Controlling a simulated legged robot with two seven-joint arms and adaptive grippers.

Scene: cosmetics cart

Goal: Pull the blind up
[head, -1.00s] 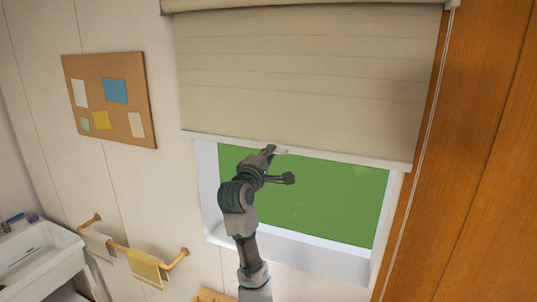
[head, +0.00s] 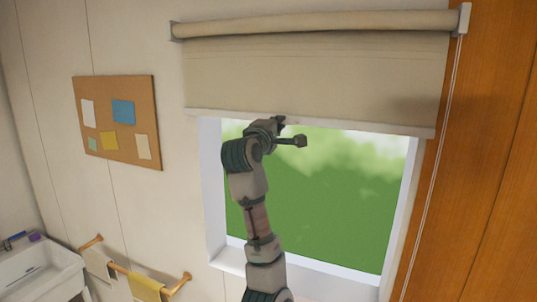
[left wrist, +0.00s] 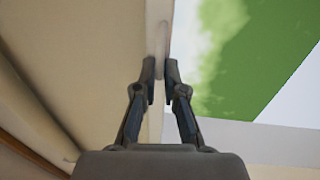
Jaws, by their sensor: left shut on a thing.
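The beige roller blind (head: 320,78) hangs from its roller (head: 320,24) over the upper part of the window (head: 320,190). Its pale bottom bar (head: 380,127) slopes slightly in the head view. My left gripper (head: 279,123) is at the bar, left of its middle. The blind's fabric (left wrist: 75,60) fills the left of that view. My arm hides part of the window. My right gripper is not in view.
A pull cord (head: 432,185) hangs at the right beside orange wood panelling (head: 490,150). A cork board (head: 115,120) with notes is on the left wall. Below are a towel rail (head: 130,272) with towels and a white sink (head: 40,275).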

